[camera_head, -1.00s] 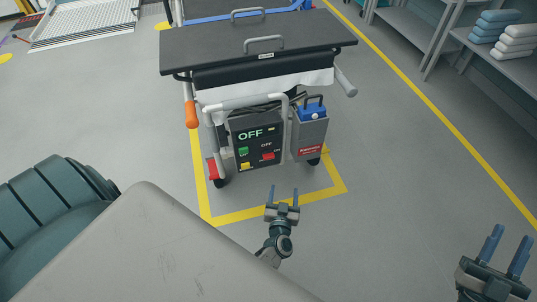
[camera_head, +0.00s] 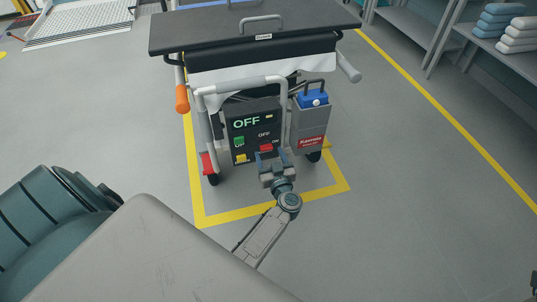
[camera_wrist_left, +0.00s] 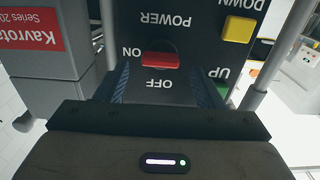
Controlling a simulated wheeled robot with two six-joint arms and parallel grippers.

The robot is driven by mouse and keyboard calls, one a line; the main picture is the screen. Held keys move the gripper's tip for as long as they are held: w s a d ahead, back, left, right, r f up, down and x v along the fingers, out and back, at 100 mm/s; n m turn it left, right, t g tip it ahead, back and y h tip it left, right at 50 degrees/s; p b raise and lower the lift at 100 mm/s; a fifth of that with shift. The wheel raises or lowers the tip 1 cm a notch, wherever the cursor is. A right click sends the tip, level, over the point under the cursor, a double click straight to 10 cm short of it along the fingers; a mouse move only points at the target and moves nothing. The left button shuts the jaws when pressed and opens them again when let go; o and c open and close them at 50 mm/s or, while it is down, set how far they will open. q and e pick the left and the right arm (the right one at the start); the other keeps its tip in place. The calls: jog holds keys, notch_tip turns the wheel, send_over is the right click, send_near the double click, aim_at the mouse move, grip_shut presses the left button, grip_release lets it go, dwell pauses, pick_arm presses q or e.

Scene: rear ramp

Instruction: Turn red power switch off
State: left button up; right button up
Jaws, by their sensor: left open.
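The red power switch (camera_head: 266,147) sits low on the black control panel (camera_head: 252,113) at the rear of the cart. It has OFF printed above it, and a large OFF shows at the panel's upper left. My left gripper (camera_head: 270,154) is open and empty in front of the switch. In the left wrist view the panel appears upside down. There the red switch (camera_wrist_left: 160,59) lies between the lines of the two spread fingers (camera_wrist_left: 160,80), just beyond their tips. I cannot tell whether either finger touches the panel.
Green (camera_head: 239,142) and yellow (camera_head: 241,158) buttons sit left of the switch. A grey box with a blue top (camera_head: 312,100) hangs to its right. The cart's grey tube frame (camera_head: 283,110) surrounds the panel. A grey slab (camera_head: 150,250) fills the lower left. Floor at right is clear.

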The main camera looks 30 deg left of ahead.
pick_arm(q)
jog(key=shift+x, duration=0.95)
jog(key=shift+c, duration=0.2)
jog(key=c, duration=0.9)
jog(key=shift+c, duration=0.2)
